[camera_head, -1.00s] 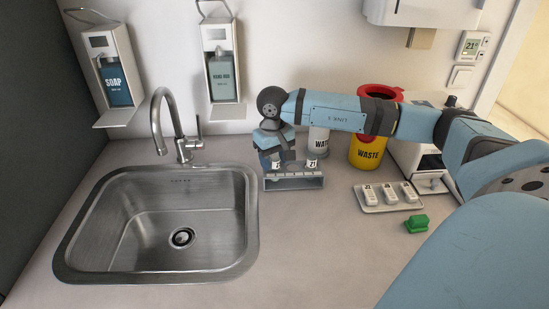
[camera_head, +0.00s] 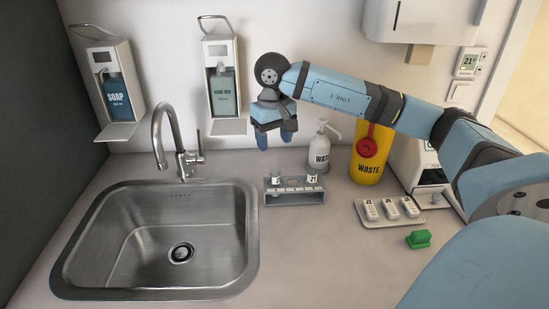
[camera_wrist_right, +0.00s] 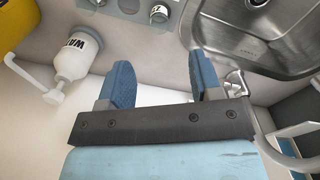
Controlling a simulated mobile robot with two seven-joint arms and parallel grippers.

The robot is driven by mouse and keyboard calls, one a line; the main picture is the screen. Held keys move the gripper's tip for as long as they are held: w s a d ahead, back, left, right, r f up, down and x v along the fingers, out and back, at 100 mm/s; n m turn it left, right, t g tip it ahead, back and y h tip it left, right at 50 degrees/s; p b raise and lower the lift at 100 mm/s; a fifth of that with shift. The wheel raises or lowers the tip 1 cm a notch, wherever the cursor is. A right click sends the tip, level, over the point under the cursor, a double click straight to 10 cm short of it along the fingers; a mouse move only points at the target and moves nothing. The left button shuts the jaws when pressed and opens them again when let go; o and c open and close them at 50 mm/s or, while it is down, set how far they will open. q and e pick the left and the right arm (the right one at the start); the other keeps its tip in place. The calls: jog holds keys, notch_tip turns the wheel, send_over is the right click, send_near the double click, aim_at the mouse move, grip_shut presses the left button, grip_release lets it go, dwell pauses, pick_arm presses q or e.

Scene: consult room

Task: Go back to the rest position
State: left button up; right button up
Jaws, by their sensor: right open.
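My right gripper (camera_head: 275,138) hangs open and empty above the back of the counter, behind the grey rack (camera_head: 290,197). Its two blue fingers also show apart, with nothing between them, in the right wrist view (camera_wrist_right: 163,82). The rack holds vials with numbered caps, one near its left end (camera_head: 276,179) and one near its right end (camera_head: 312,181). My right arm comes in from the right, raised over the counter. My left gripper is not in view.
A steel sink (camera_head: 250,235) with a tap (camera_head: 160,130) lies left. A tray (camera_head: 372,222) with white cassettes and a green block (camera_head: 418,239) sit further right. Wall dispensers (camera_head: 222,85) hang behind.

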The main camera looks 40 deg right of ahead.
notch_tip(320, 180, up, 3)
jog(key=shift+f, duration=0.15)
jog(key=shift+a+f, duration=0.1)
dwell(0.6)
